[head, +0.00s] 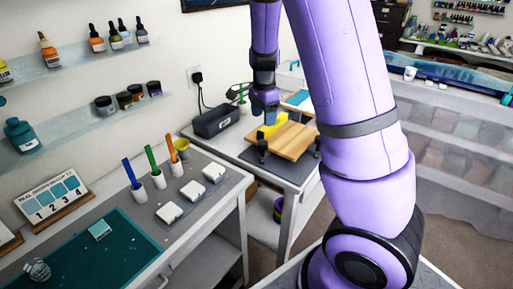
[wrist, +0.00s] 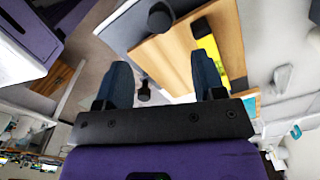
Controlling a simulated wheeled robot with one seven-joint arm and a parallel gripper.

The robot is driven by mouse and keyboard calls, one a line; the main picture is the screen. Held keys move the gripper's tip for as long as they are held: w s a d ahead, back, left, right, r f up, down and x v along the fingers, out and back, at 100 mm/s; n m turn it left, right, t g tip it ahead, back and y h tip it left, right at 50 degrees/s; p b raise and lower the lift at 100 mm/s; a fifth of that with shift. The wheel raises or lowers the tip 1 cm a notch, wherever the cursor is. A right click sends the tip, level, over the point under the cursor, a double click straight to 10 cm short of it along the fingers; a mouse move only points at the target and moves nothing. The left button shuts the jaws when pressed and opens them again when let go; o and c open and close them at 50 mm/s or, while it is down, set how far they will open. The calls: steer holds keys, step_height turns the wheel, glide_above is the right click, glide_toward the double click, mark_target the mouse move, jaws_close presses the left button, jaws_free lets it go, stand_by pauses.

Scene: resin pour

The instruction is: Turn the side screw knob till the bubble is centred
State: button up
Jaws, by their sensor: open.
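The wooden board (head: 292,142) stands on the side table, with black knobs at its edge, one at the front left (head: 262,145) and one at the right (head: 317,143). A yellow level (head: 275,122) lies on the board, and its bubble is too small to make out. The yellow level (wrist: 233,52) is partly hidden behind the right finger.
The left bench holds a green mat (head: 75,250), white blocks (head: 192,190) and coloured sticks in cups. Open floor separates the table from the right shelves.

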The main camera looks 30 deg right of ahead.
mark_target(263, 141)
step_height(263, 141, down, 11)
steer(key=shift+r, duration=0.1)
stand_by(0.4)
steer(key=shift+c, duration=0.4)
steer(key=c, duration=0.8)
steer(key=shift+c, duration=0.2)
steer(key=shift+n, duration=0.4)
steer(key=n, duration=1)
steer(key=shift+r+n, duration=0.1)
steer(key=shift+n, duration=0.3)
steer(key=shift+w, duration=0.1)
